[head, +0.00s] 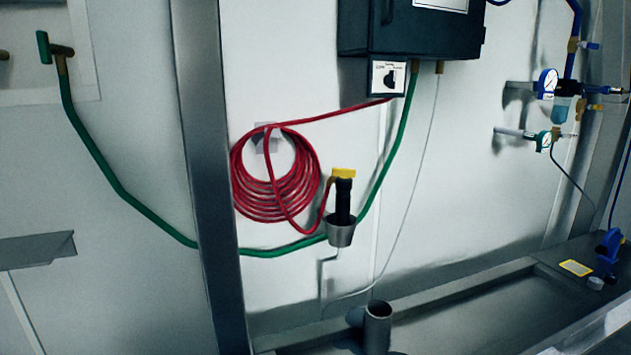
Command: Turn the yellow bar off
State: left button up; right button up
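A short yellow piece (344,173) sits across the top of a black upright handle (343,198). The handle stands in a grey metal cup (340,235) on the wall. A small yellowish lever (597,107) shows on the pipe fittings at the far right. I cannot tell which of these is the task's yellow bar, or whether it is on or off. Neither of my grippers is in view.
A red coiled hose (275,185) hangs beside the cup, and a green hose (125,195) runs behind a grey post (207,180). A dark control box (420,30) is above. A metal tube (377,325) rises from the trough (450,315). Gauges (547,84) are at right.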

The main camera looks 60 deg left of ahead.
aim_at(342, 172)
jog(key=z, duration=0.75)
jog(key=k, duration=0.1)
jog(key=u, duration=1.45)
